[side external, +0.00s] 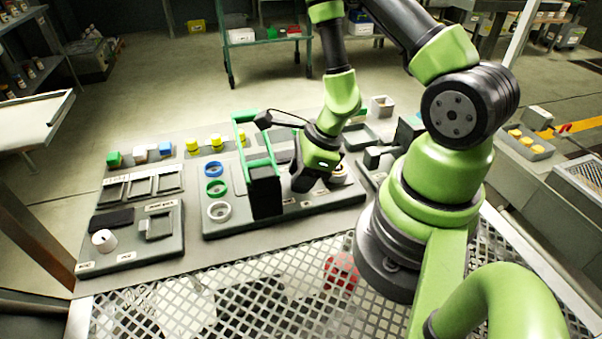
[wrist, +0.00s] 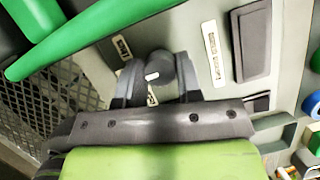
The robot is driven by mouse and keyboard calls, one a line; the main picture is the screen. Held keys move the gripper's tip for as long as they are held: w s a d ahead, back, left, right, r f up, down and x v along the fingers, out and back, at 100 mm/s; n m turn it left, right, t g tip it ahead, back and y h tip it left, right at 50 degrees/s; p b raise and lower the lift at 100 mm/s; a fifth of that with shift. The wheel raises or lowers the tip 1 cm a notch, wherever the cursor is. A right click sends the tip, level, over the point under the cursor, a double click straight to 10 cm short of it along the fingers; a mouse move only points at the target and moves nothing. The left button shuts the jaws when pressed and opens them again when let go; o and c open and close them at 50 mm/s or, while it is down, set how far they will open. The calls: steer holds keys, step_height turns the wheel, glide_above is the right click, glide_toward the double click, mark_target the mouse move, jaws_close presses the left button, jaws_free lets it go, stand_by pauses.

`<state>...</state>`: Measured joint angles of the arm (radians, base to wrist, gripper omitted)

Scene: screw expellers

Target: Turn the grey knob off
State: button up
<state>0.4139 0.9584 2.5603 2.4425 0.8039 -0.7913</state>
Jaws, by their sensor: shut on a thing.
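The grey knob (wrist: 162,72) is a round, dark grey cap with a short white mark, seen between my fingers in the wrist view. My gripper (wrist: 157,82) is shut on it, with one finger on each side. In the side external view my gripper (side external: 306,186) points down at the middle board (side external: 225,228). There the knob is hidden by my gripper and a black block.
A green frame with a black block (side external: 264,192) stands just left of my gripper. Blue, green and white rings (side external: 216,188) lie further left. A left board holds a white knob (side external: 103,240). Small coloured cubes (side external: 139,154) and yellow pieces (side external: 216,140) stand behind.

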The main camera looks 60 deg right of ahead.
steer(key=shift+w, duration=0.1)
steer(key=o, duration=0.6)
steer(key=shift+o, duration=0.2)
